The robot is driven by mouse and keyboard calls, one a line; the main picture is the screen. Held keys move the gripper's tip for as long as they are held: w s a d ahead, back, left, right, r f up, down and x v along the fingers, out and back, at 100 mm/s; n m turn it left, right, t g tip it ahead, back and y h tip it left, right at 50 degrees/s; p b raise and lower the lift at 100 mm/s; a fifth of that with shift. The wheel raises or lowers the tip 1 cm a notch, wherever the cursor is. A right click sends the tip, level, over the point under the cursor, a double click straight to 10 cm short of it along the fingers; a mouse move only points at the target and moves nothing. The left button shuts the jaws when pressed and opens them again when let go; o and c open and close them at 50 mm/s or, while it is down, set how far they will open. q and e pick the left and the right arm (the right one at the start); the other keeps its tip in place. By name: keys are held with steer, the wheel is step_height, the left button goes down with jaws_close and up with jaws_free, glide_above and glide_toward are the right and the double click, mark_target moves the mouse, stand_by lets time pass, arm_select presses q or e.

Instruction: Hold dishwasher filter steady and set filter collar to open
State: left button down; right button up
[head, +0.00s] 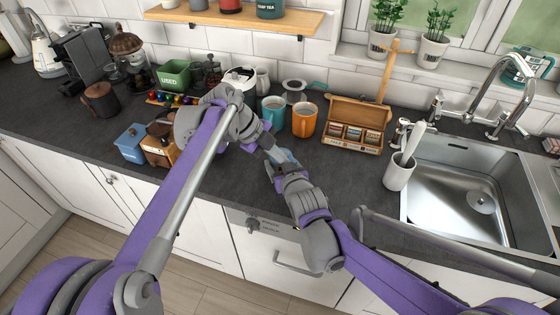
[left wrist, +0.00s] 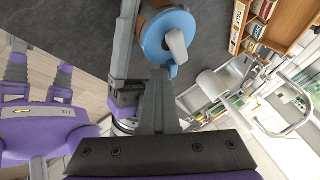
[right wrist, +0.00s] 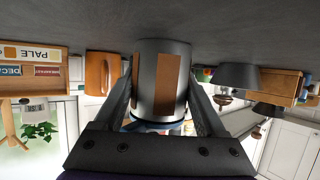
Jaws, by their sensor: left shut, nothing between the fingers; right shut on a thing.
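The dishwasher filter is a grey cylinder with brown panels (right wrist: 160,80), standing between the fingers of my right gripper (right wrist: 160,100). My right gripper is shut on it. Its blue collar (left wrist: 168,38) shows in the left wrist view as a ring with a pale grey piece at its middle. In the head view the blue collar (head: 284,156) is small and partly hidden by the grippers. My left gripper (left wrist: 158,75) is shut and empty, its tips close beside the collar; I cannot tell if they touch it. The collar's setting cannot be read.
A teal mug (head: 273,113) and an orange mug (head: 305,119) stand behind the grippers. An open tea box (head: 355,125) is to their right. A white cup (head: 399,172) stands by the sink (head: 465,180). Blue and wooden boxes (head: 132,143) are at left. Worktop right of the grippers is clear.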

steer(key=shift+a, duration=0.2)
steer(key=shift+d, duration=0.1)
arm_select(q)
steer(key=v, duration=1.1)
steer(key=shift+s+a+f, duration=0.3)
steer(key=shift+a+f, duration=0.05)
steer(key=shift+a, duration=0.05)
arm_select(e)
steer(key=o, duration=1.4)
steer(key=shift+c, duration=0.2)
steer(key=shift+s+r, duration=0.1)
steer(key=shift+s, duration=0.05)
